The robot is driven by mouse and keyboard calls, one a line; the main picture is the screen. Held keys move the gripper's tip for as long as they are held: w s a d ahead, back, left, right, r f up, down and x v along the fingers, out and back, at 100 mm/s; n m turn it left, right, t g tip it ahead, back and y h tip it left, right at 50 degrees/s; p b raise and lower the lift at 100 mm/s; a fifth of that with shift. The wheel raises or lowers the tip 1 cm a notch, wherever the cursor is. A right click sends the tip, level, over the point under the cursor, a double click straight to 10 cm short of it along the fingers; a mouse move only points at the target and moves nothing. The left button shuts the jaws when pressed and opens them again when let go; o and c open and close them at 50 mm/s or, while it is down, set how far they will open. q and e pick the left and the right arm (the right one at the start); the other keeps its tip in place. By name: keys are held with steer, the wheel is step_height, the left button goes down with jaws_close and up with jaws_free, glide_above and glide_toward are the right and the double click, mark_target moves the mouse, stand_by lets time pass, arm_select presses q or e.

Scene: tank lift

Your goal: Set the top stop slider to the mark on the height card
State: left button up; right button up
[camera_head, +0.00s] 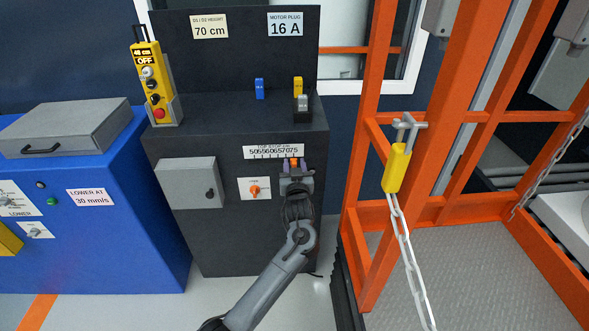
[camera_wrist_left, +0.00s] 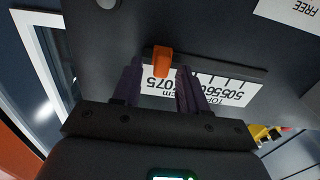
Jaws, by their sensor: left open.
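The height card (camera_head: 210,26) on the back panel reads D1/D2 HEIGHT 70 cm. The top stop scale (camera_head: 278,151) runs from 50 to 75 cm on the cabinet front, and shows upside down in the left wrist view (camera_wrist_left: 238,92). The orange top stop slider (camera_head: 294,162) stands near the scale's 70 to 75 end; its exact reading cannot be told. My left gripper (camera_head: 296,174) is at the slider. In the left wrist view its open fingers (camera_wrist_left: 160,85) stand either side of the slider (camera_wrist_left: 162,60), with gaps visible. My right gripper is not in view.
An orange rotary knob (camera_head: 254,190) and a grey box (camera_head: 189,182) are left of the gripper. A yellow pendant (camera_head: 151,85) reads 48 cm and OFF. An orange frame with a hanging chain (camera_head: 405,255) stands to the right. Blue and yellow plugs are on the cabinet top.

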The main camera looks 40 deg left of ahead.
arm_select(q)
jaws_close()
stand_by(0.3)
steer(key=shift+a, duration=0.1)
